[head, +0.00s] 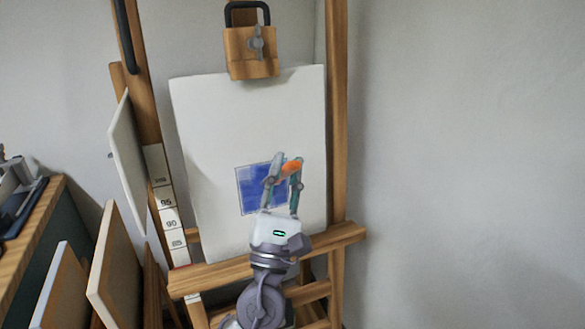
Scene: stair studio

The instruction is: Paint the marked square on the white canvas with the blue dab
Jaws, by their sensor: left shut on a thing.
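The white canvas (235,115) stands upright on a wooden easel. The marked square (252,187) is low on the canvas, and the part of it that shows is mostly covered in blue, with a paler edge. My left gripper (290,168) is in front of the square's right part and hides some of it. Its fingers are shut on a small orange thing, seemingly the dab (291,167); no blue end of it shows. I cannot tell whether it touches the canvas. My right gripper is not in view.
The easel's ledge (345,235) runs below the canvas, and a wooden clamp block (250,52) sits at its top edge. Several panels (118,255) lean at the left, near a wooden-topped cabinet (35,220). The right side is bare wall.

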